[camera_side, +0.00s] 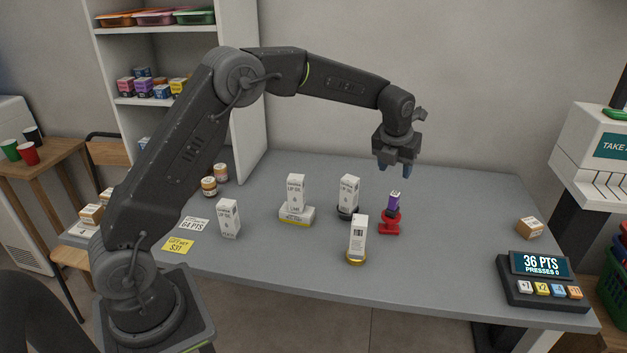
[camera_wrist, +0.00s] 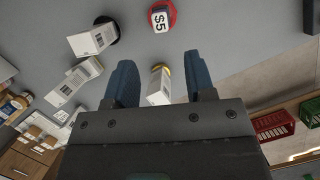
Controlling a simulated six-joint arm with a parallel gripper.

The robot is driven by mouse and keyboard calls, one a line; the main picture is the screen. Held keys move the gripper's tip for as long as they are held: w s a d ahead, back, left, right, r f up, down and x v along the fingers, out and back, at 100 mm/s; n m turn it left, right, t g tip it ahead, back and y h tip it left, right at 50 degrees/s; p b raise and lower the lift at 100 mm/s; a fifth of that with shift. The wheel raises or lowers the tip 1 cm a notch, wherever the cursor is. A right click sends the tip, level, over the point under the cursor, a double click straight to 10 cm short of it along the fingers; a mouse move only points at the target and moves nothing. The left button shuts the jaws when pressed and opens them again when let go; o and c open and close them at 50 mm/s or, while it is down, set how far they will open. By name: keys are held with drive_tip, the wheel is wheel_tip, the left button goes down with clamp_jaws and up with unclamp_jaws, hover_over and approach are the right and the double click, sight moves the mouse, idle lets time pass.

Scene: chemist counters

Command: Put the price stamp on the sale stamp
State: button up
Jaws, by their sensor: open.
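A small red piece (camera_side: 390,222) with a rounded top and flat foot stands on the grey counter. A small purple block (camera_side: 394,204) with a pale top sits upright at or on it, touching in the picture. In the wrist view a white "$5" face (camera_wrist: 160,19) shows over the red piece (camera_wrist: 172,12). I cannot tell for certain which is the price stamp and which the sale stamp. My gripper (camera_side: 396,173) is open and empty, pointing down above the purple block. In the wrist view my gripper (camera_wrist: 159,62) has its blue fingers wide apart.
White boxes stand close by: one on a gold base (camera_side: 357,238), one on a black base (camera_side: 348,192), one on a yellow-white base (camera_side: 295,193). A keypad display (camera_side: 541,264) reads "36 PTS, PRESSES 0". A small brown box (camera_side: 529,228) stands right. Counter between is clear.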

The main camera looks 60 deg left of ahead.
drive_tip(key=s+d+r+n+t, duration=0.1)
drive_tip(key=s+d+r+n, duration=0.1)
drive_tip(key=s+r+n, duration=0.55)
drive_tip(key=s+d+r+n, duration=0.1)
drive_tip(key=s+r+n, duration=0.4)
drive_tip(key=s+n, duration=0.45)
drive_tip(key=s+d+f+n, duration=0.1)
drive_tip(key=s+n, duration=0.6)
drive_tip(key=s, duration=0.3)
drive_tip(key=s+f+n+t+h, duration=0.1)
drive_tip(key=s+f+n, duration=0.1)
drive_tip(key=s+n, duration=0.5)
drive_tip(key=s, duration=0.3)
drive_tip(key=shift+s+d, duration=0.15)
drive_tip(key=shift+d, duration=0.25)
